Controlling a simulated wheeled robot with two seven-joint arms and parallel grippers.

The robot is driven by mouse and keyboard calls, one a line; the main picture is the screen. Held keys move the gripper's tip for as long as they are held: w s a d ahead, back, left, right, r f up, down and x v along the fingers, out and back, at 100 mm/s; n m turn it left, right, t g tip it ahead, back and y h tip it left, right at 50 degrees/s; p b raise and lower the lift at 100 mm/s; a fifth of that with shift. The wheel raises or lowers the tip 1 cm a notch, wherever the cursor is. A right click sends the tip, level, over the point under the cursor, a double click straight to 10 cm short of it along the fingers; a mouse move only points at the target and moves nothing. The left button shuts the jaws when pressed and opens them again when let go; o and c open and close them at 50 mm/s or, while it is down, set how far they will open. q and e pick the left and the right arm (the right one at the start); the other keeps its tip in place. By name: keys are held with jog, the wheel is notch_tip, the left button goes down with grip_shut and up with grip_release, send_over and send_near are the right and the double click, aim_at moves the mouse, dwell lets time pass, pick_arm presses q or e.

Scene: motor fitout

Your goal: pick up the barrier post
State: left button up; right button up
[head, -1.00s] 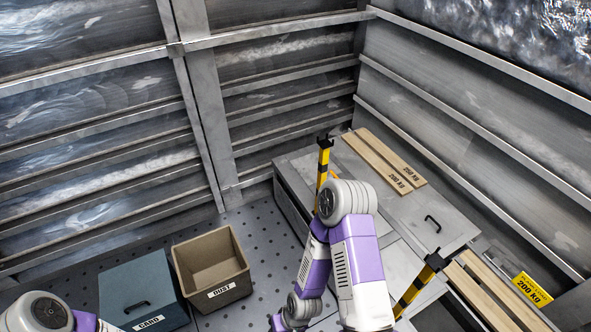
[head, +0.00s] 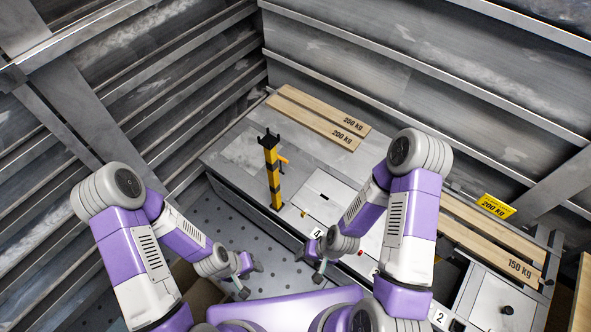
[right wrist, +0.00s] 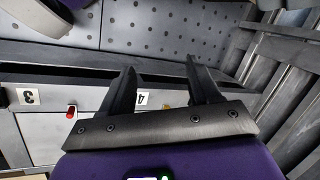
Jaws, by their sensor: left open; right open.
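A yellow and black barrier post (head: 272,172) stands upright on the grey bench in the head view, with a black forked top and a small yellow side arm. My left gripper (head: 249,279) is open and empty, below and left of the post's foot and apart from it. My right gripper (head: 314,264) is open, below and right of the post, also apart from it. In the right wrist view, my right gripper (right wrist: 161,70) shows two spread black fingers with nothing between them. The post is not clearly seen in that view.
The grey bench (head: 235,150) carries wooden boards (head: 320,117) marked 250 kg and 200 kg behind the post. More boards (head: 490,240) and a yellow 200 kg sign (head: 495,206) are at the right. Perforated floor (head: 225,225) is open left of the bench.

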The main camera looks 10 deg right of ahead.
jog(key=w+a+m+t+y, duration=0.2)
jog(key=w+a+m, duration=0.2)
jog(key=w+m, duration=0.35)
jog(key=m+t+y, duration=0.2)
jog(key=m+t, duration=0.4)
jog(key=m, duration=1)
send_near(276, 175)
jog(key=x, duration=0.4)
jog(key=shift+w+a+f, duration=0.1)
jog(key=shift+a+f, duration=0.05)
jog(key=shift+f, duration=0.15)
jog(key=b+x, duration=0.2)
jog(key=x, duration=0.5)
jog(key=shift+w+f, duration=0.1)
jog(key=shift+w, duration=0.1)
grip_shut()
